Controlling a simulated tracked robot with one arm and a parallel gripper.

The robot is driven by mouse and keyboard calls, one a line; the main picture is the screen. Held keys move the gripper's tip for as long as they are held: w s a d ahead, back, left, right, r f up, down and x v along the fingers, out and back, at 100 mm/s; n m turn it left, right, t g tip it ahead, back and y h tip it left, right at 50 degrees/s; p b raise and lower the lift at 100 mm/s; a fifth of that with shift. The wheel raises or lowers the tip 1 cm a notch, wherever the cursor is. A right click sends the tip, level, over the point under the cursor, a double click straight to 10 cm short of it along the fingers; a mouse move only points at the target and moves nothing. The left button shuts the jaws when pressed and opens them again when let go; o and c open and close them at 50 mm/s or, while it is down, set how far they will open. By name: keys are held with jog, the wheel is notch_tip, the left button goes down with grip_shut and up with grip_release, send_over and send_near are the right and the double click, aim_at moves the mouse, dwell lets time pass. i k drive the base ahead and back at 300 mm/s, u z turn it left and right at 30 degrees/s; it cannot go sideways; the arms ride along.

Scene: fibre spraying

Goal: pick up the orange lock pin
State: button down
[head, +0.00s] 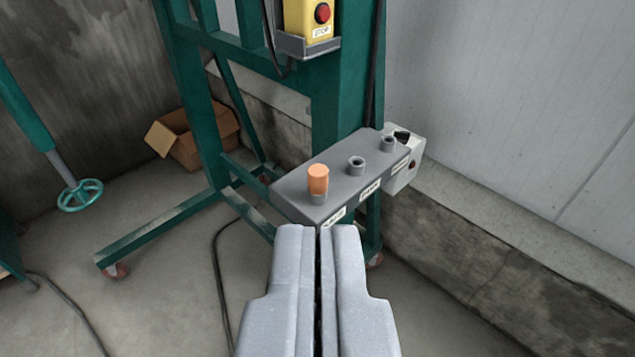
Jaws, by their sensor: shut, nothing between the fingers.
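The orange lock pin (318,179) stands upright in the nearest socket of a grey holder block (290,184). The block is fixed to the green frame, and its two other sockets (357,163) look empty. My gripper (319,229) is shut and empty. In the picture its fingertips lie just below the pin and the near edge of the block, apart from the pin. The fingers hide part of the block's front edge and the floor behind them.
The green wheeled frame (191,110) stands before a concrete ledge (470,240) and grey wall. A yellow box with a red stop button (322,13) hangs above. A grey switch box (407,165) sits right of the block. A cardboard box (195,140), handwheel (80,195) and cables lie left.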

aim_at(318, 173)
jog(key=z, duration=1.5)
jog(key=k, duration=0.95)
jog(key=u, duration=1.65)
jog(key=i, duration=1.25)
jog(key=z, duration=0.1)
